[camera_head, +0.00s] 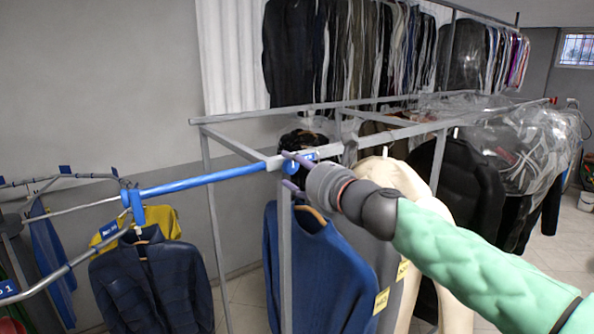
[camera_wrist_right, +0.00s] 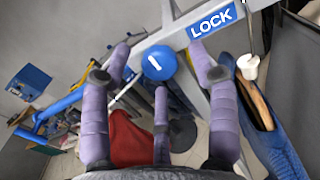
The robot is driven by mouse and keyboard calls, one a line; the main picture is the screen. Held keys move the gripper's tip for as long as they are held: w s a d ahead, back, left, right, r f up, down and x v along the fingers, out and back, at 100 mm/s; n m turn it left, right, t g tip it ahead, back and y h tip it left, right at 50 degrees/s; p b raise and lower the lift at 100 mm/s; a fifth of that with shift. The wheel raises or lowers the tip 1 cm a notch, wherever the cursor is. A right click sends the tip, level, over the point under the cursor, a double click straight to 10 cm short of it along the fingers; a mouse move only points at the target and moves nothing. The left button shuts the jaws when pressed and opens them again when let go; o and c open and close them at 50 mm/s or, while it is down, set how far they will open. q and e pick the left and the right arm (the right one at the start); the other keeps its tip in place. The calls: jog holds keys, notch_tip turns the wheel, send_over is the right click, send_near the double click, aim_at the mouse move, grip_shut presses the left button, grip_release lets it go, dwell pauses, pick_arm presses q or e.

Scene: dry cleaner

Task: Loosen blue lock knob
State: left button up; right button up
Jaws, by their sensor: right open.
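The blue lock knob (camera_wrist_right: 159,62) is round with a short white mark and sits on a grey metal rail beside a blue LOCK label (camera_wrist_right: 212,21). My right gripper (camera_wrist_right: 160,68) has purple fingers spread apart around the knob, with no clear contact. The knob is mostly hidden there. My left gripper is not in view.
A blue bar (camera_head: 205,180) runs left from the rail end to a curved rail with hung jackets. A blue sweater (camera_head: 315,265) hangs just below my right gripper. Garments in plastic (camera_head: 520,140) hang at right.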

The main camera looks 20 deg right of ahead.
jog(key=shift+w+a, duration=0.1)
jog(key=shift+w, duration=0.2)
jog(key=shift+s, duration=0.1)
jog(key=c, duration=1.1)
jog(key=shift+c, duration=0.2)
